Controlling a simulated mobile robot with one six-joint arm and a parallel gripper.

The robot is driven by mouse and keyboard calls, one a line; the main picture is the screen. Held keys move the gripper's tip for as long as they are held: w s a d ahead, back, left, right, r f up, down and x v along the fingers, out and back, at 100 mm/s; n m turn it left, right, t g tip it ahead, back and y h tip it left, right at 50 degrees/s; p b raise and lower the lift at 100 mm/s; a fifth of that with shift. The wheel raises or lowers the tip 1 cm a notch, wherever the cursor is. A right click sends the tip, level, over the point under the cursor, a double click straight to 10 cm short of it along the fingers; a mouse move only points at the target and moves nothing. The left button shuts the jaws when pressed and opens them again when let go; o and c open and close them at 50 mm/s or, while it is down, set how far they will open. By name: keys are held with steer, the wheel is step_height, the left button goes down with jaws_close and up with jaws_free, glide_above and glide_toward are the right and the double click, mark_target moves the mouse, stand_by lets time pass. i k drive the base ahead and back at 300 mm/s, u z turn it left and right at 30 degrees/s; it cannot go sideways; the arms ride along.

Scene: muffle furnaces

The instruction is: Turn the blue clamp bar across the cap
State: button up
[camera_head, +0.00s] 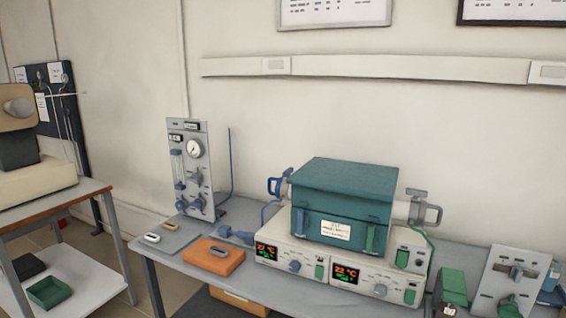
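A teal box furnace (345,185) sits on a pale control base on the bench. A blue clamp bar (273,186), shaped like a loop, shows at the left end of the furnace, beside a small end fitting that is probably the cap. At this size I cannot tell whether the bar lies across the cap or to its side. A similar fitting with a grey-tan loop bar (433,214) sticks out at the furnace's right end. My gripper is not in view.
A gauge panel (193,165) with blue knobs stands left of the furnace. An orange block (214,256) and a grey mat (168,237) lie at the bench's front left. A green box (450,287) and a grey valve panel (508,279) stand at the right.

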mark_target(287, 173)
steer(key=u, duration=0.1)
steer(key=i, duration=0.8)
steer(key=k, duration=0.1)
steer(key=u, duration=2.55)
steer(key=k, duration=0.45)
steer(key=u, duration=0.05)
